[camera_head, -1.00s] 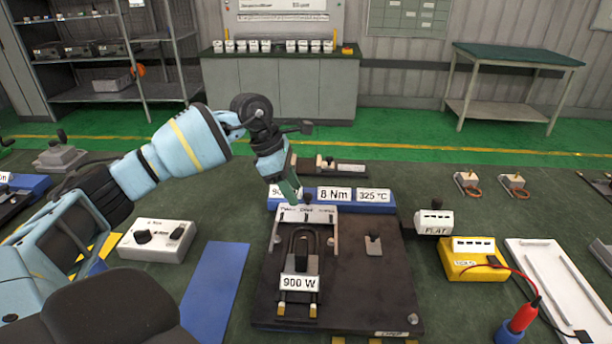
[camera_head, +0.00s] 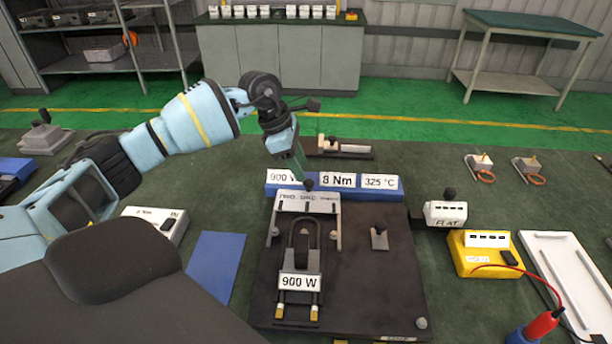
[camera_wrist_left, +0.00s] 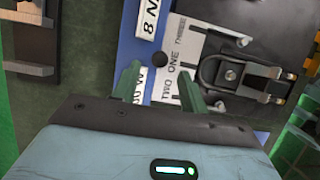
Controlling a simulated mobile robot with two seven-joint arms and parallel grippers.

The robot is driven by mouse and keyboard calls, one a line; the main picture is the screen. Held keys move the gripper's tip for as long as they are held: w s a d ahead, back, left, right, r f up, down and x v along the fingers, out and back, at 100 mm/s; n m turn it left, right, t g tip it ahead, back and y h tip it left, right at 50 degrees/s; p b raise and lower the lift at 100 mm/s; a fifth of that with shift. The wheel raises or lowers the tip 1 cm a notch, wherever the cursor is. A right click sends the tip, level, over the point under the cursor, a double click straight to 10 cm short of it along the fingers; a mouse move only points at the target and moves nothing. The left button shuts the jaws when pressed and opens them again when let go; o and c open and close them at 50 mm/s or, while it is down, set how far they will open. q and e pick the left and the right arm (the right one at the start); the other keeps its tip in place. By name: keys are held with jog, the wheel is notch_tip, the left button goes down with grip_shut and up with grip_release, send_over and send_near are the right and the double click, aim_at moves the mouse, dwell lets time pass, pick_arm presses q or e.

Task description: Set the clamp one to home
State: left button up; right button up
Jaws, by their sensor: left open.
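The clamp is a white frame (camera_head: 312,203) marked TWO, ONE, THREE on the dark baseplate, around a heating element (camera_head: 300,284) labelled 900 W. A small black ball knob (camera_head: 308,185) stands at the frame's far edge, by the middle label ONE. My left gripper (camera_head: 302,180) is at that knob, pointing down. In the left wrist view, the green fingers of my left gripper (camera_wrist_left: 159,84) are open, and the black knob (camera_wrist_left: 160,59) shows between their lines, just beyond the tips. No contact is visible. My right gripper is out of view.
A blue strip (camera_head: 392,194) with labels 900 W, 8 Nm and 325 °C runs behind the clamp. A small grey bracket (camera_head: 379,238) stands on the baseplate (camera_head: 375,290). Right of it are a white block marked FLAT (camera_head: 445,213) and a yellow box (camera_head: 484,254).

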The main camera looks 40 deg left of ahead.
aim_at(309, 181)
pick_arm(q)
jog(key=shift+x, duration=2.25)
grip_shut()
